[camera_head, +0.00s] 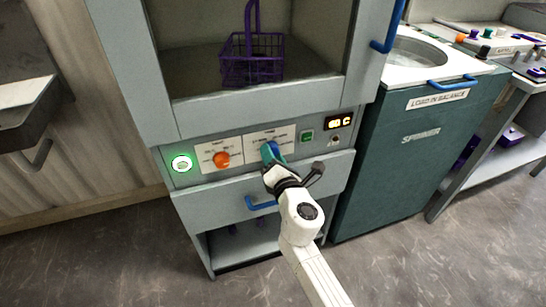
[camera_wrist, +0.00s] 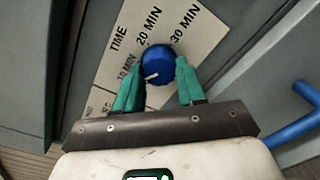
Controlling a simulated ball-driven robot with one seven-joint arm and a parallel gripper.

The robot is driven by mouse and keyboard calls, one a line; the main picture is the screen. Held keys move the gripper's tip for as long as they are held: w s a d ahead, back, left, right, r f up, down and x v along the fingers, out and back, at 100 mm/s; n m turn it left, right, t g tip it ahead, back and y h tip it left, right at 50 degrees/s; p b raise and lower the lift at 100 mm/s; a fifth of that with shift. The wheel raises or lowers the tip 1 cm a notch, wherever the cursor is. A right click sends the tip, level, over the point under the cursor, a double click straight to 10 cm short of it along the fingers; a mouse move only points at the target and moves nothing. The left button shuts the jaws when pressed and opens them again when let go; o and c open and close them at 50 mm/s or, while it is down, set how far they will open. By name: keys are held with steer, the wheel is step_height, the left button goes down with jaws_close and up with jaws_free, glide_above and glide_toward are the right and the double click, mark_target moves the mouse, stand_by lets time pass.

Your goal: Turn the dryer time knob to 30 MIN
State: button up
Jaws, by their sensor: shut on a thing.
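The dryer time knob is a round blue knob (camera_wrist: 158,66) on a pale label plate (camera_wrist: 205,32) in the wrist view. The plate reads TIME, 20 MIN and 30 MIN, with 10 MIN partly covered by a finger. A white mark on the knob points left and slightly down in the picture, toward the 10 MIN side, away from 30 MIN. My gripper (camera_wrist: 160,82) has its green fingers on both sides of the knob, shut on it. In the head view, my gripper (camera_head: 271,153) covers much of the knob.
The dryer panel (camera_head: 240,174) also has an orange knob (camera_head: 222,159), a lit green button (camera_head: 182,163), a small green switch (camera_head: 307,136) and a display (camera_head: 340,121). A blue drawer handle (camera_head: 262,203) is below. A purple basket (camera_head: 252,58) sits inside the chamber above.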

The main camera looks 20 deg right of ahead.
steer(key=m+b, duration=0.3)
steer(key=m, duration=0.6)
steer(key=m+b, duration=0.3)
steer(key=m, duration=0.7)
steer(key=m+y+b, duration=0.1)
steer(key=m+b, duration=0.2)
steer(key=m, duration=0.6)
steer(key=shift+d+r+m, duration=0.1)
steer(key=shift+d+m, duration=0.2)
steer(key=shift+d, duration=0.05)
stand_by(0.3)
steer(key=o, duration=1.1)
steer(key=shift+r, duration=0.2)
steer(key=shift+c, duration=0.2)
steer(key=s+p, duration=0.1)
steer(key=s, duration=1)
steer(key=shift+d, duration=0.15)
